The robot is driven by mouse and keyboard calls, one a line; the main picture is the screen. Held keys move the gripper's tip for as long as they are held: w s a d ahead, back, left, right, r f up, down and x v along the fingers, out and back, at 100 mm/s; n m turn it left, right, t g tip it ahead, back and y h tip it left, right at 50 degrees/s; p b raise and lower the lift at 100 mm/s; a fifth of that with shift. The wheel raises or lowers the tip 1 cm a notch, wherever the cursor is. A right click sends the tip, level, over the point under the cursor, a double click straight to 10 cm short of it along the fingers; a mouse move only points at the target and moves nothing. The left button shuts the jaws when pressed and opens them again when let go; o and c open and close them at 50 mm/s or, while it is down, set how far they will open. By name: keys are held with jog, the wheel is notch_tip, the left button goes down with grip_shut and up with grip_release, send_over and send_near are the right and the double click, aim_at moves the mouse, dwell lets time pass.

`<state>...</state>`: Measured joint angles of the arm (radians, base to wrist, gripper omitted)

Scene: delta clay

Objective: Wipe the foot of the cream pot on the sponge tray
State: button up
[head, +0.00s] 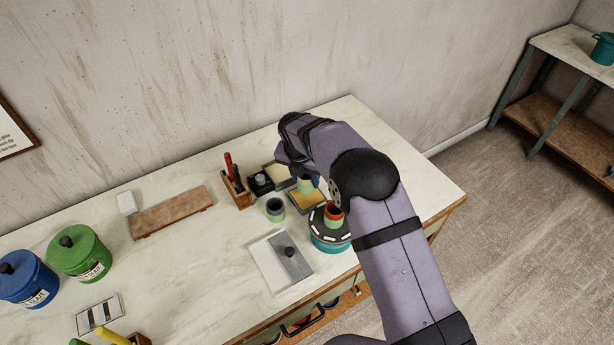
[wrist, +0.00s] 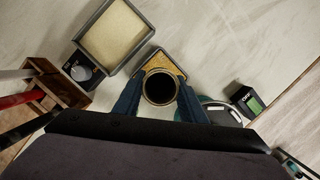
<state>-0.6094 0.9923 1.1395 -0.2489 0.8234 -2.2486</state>
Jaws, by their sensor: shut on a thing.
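My gripper (wrist: 160,92) is shut on a small round pot, one blue finger on each side. The wrist view looks down into the pot's dark mouth, with its pale tan rim (wrist: 146,77) around it. In the head view the pot (head: 305,186) looks cream above and greenish below, and my wrist partly covers it. A tray with a yellow-ochre sponge (head: 307,201) lies beneath the pot; it also shows behind the pot in the wrist view (wrist: 162,61). The pot's foot is hidden in the wrist view, and I cannot tell whether it touches the sponge.
A tray with a pale pad (wrist: 117,38) lies beside the sponge tray.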

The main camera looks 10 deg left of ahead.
jog(key=p+v, duration=0.4)
jog(key=shift+a, duration=0.4)
